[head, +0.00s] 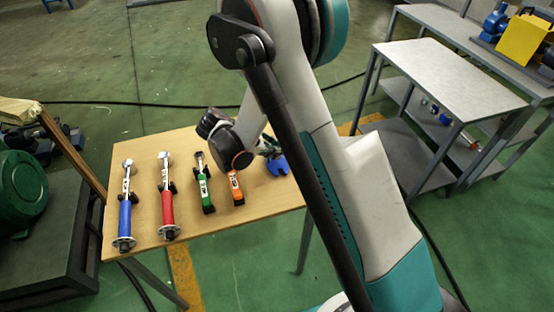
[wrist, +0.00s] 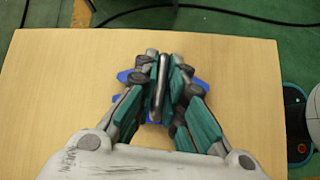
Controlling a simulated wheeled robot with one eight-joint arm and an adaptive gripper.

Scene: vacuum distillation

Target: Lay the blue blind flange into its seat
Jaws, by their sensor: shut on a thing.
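The blue blind flange (wrist: 203,84) shows in the wrist view as blue edges around and below my fingers. A grey upright bar (wrist: 161,85) stands between the fingertips, above the blue. My gripper (wrist: 163,75) is shut on it, and the fingers hide most of the flange. In the head view the blue piece (head: 278,166) is at the right part of the wooden table, partly behind my arm, with my gripper (head: 268,148) at it. I cannot tell whether it touches the tabletop. I cannot make out its seat in either view.
On the wooden table (head: 240,217) lie tools with blue (head: 124,215), red (head: 167,203), green (head: 205,188) and orange (head: 236,188) handles, left of the gripper. A grey metal table (head: 450,75) stands at the right. A green drum (head: 20,190) is at the left.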

